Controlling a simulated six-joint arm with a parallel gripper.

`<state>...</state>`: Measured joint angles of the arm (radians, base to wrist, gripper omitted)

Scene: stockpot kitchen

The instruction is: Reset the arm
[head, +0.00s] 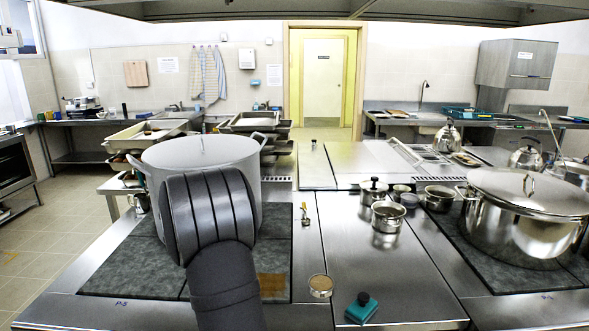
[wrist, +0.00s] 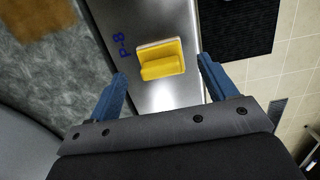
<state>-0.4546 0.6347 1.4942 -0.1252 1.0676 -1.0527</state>
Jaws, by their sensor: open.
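My gripper (wrist: 162,68) shows in the wrist view with its two blue fingers spread apart. Nothing is held between them. A yellow block-like object (wrist: 163,60) with a raised ridge rests on the steel counter edge (wrist: 168,15), beside a blue "P-8" mark. It appears between the fingers in the picture, with no visible contact; how far below them it lies I cannot tell. In the head view my dark arm rises in the foreground in front of the large pot (head: 185,153), and my fingers are hidden there.
A lidded steel pot (head: 520,225) stands on the right. Small pots (head: 388,216), a round tan-topped item (head: 320,285) and a teal-handled item (head: 361,308) sit on the middle counter. Dark stove plates (head: 130,262) lie around my arm. The wrist view shows tiled floor (wrist: 295,60) beyond the counter.

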